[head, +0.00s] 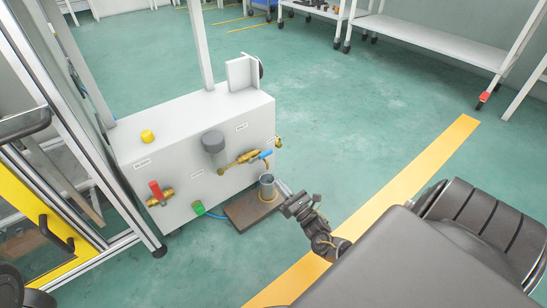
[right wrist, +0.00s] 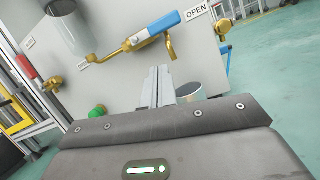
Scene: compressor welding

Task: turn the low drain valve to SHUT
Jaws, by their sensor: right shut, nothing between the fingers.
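The brass valve (head: 241,159) sits low on the front of a white cabinet (head: 190,112), near its right end. Its blue lever (head: 265,154) lies roughly in line with the brass body. In the right wrist view the blue lever (right wrist: 182,22) points up and right toward an OPEN label (right wrist: 197,12). No SHUT label is readable. My right gripper (head: 284,190) is below and right of the lever, beside the metal cup (head: 267,187). Its fingers (right wrist: 160,84) are together, empty, and apart from the lever. My left gripper is not in view.
The cup stands on a brown board (head: 248,208) at the cabinet's foot. A red-handled valve (head: 157,192), green hose fitting (head: 199,207) and grey cylinder (head: 213,146) project from the cabinet front. A framed door (head: 75,262) is at left.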

